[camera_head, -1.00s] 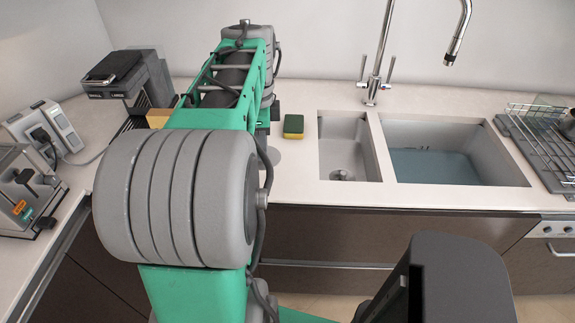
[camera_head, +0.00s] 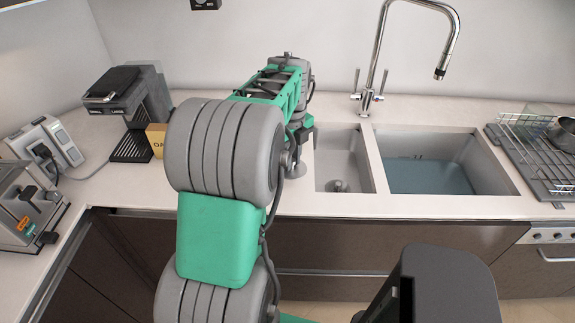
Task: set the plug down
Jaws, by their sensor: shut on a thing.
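My gripper is hidden behind my own grey and green arm, which reaches over the counter to the left edge of the small sink basin (camera_head: 343,160). I cannot see its jaws or anything held in them. I cannot make out a loose plug.
The large basin (camera_head: 430,162) holds bluish water, with the tap (camera_head: 376,70) behind. A dish rack (camera_head: 535,150) stands right. A coffee machine (camera_head: 130,100), a yellow box (camera_head: 156,138), a white socket unit (camera_head: 45,150) and a toaster (camera_head: 25,210) stand left. The counter's front strip is clear.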

